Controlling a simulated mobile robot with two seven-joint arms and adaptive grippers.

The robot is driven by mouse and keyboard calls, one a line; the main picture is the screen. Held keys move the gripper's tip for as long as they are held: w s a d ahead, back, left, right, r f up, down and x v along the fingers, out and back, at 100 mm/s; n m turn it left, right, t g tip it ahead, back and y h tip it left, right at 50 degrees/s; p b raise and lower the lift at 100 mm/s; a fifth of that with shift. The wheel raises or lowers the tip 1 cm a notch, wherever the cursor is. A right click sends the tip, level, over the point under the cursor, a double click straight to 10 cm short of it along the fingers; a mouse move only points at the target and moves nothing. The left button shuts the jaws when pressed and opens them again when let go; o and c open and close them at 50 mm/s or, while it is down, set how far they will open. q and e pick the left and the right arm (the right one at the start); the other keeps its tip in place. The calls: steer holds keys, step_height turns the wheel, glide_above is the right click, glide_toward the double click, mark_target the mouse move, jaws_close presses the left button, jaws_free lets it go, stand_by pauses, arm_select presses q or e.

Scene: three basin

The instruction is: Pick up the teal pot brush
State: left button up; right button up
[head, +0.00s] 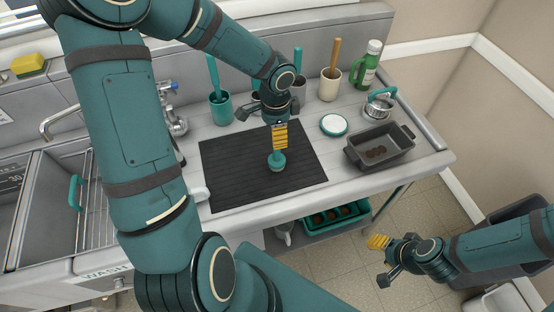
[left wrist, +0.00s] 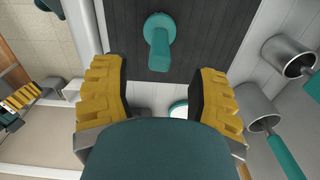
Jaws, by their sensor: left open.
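The teal pot brush (head: 277,161) stands on the black ribbed mat (head: 225,180), its round base on the mat. In the left wrist view the brush (left wrist: 158,42) lies just beyond and between the yellow fingertips. My left gripper (head: 280,138) points down above the brush and hides its upper part in the head view. In the left wrist view the left gripper (left wrist: 160,82) has its two fingers wide apart, with nothing held. My right gripper (head: 378,242) is off the counter at the lower right, away from the brush; its finger gap is unclear.
Behind the mat are a teal cup (head: 221,108), a grey cup (head: 298,88), a cream crock (head: 330,87) and a green bottle (head: 367,65). A white dish (head: 334,125), a kettle (head: 380,104) and a dark pan (head: 381,157) stand right. The sink (head: 50,220) is left.

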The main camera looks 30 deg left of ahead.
mark_target(277, 153)
arm_select(q)
step_height(277, 153, down, 6)
steer(key=shift+w+f+b, duration=0.1)
steer(key=shift+f+b, duration=0.15)
steer(key=shift+b, duration=0.15)
steer(key=shift+d, duration=0.1)
jaws_close()
